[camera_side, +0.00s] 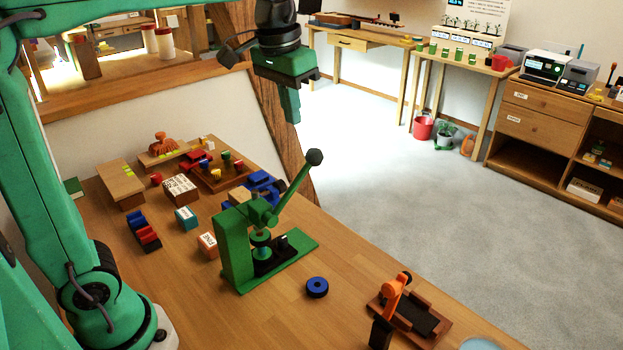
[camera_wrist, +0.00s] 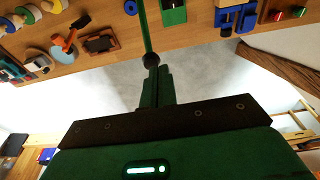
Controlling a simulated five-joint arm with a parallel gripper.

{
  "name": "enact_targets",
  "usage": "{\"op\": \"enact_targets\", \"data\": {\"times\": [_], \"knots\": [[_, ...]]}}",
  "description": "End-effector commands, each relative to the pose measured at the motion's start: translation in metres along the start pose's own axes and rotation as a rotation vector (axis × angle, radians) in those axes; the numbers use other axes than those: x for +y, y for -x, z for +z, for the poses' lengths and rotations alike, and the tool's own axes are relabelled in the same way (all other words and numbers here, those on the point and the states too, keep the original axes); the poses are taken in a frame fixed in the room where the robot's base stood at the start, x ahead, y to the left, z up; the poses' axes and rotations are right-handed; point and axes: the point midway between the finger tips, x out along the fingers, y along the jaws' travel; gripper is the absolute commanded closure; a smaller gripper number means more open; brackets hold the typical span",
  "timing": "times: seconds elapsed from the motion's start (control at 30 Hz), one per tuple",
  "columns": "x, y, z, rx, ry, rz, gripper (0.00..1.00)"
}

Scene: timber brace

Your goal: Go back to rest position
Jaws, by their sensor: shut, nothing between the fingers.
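My gripper (camera_side: 290,105) hangs in the air in the side view, above and behind the green lever press (camera_side: 235,250). Its green fingers point down and are shut, with nothing between them. In the wrist view my gripper (camera_wrist: 157,88) shows as closed green fingers in the middle. The press's lever is raised, and its black ball knob (camera_side: 314,157) is below my fingertips in the side view. In the wrist view the knob (camera_wrist: 151,60) appears close to the fingertips; I cannot tell the gap.
A blue ring (camera_side: 317,287) and an orange clamp-like tool (camera_side: 396,290) are on the wooden table (camera_side: 270,318). Several blocks and a brown tray (camera_side: 222,180) stand at its back left. A timber brace (camera_side: 285,140) rises behind. Open floor (camera_side: 430,200) is to the right.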

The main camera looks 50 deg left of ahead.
Motion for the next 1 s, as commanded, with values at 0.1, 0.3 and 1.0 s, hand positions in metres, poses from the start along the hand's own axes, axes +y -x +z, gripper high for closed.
{"op": "enact_targets", "data": {"times": [0.1,0.3,1.0], "knots": [[-0.005,-0.002,0.022,0.041,0.001,0.001,1.00],[-0.013,-0.010,0.056,0.108,0.000,0.002,1.00],[-0.030,-0.071,0.160,0.319,-0.003,-0.010,1.00]]}}
